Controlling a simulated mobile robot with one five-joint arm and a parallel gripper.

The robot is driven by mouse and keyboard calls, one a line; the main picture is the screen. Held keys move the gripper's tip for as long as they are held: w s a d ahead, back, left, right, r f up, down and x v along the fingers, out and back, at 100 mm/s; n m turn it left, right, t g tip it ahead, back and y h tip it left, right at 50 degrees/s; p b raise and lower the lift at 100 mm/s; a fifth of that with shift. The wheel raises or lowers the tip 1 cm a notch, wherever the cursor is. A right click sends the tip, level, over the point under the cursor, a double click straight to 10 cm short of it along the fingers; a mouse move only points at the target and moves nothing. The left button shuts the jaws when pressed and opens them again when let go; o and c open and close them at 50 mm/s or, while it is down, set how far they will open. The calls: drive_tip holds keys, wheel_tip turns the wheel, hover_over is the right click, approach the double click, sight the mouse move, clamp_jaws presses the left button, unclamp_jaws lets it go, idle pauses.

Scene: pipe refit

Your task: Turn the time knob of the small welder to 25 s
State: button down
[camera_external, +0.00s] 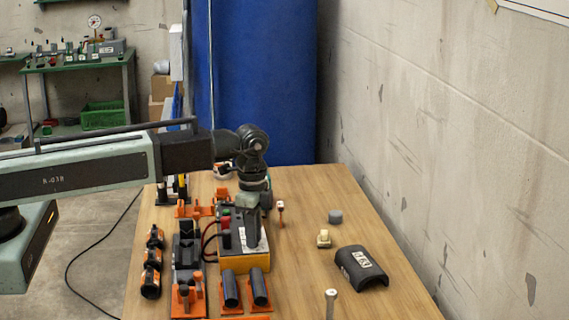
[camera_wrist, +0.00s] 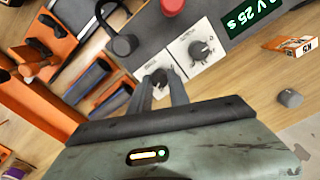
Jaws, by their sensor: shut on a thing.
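The small welder (camera_external: 259,262) is a box with an orange-yellow lower part on the wooden table. My gripper (camera_external: 254,246) points down onto its top panel. In the wrist view, my gripper (camera_wrist: 163,87) is shut on a dark knob (camera_wrist: 159,76) on a pale label plate; the fingers hide part of the knob and its label. A second black knob (camera_wrist: 200,49) on its own plate is beside it, untouched. A red button (camera_wrist: 172,6) is at the top edge.
Black pipe pieces in orange holders (camera_external: 231,289) stand in front of the welder. An orange and black clamp fixture (camera_external: 187,270) is to its left.

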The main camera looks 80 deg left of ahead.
drive_tip(key=c, duration=1.2)
unclamp_jaws()
drive_tip(key=shift+c, duration=0.2)
wheel_tip(320, 180, up, 8)
drive_tip(key=p, duration=0.8)
drive_tip(key=shift+f, duration=0.1)
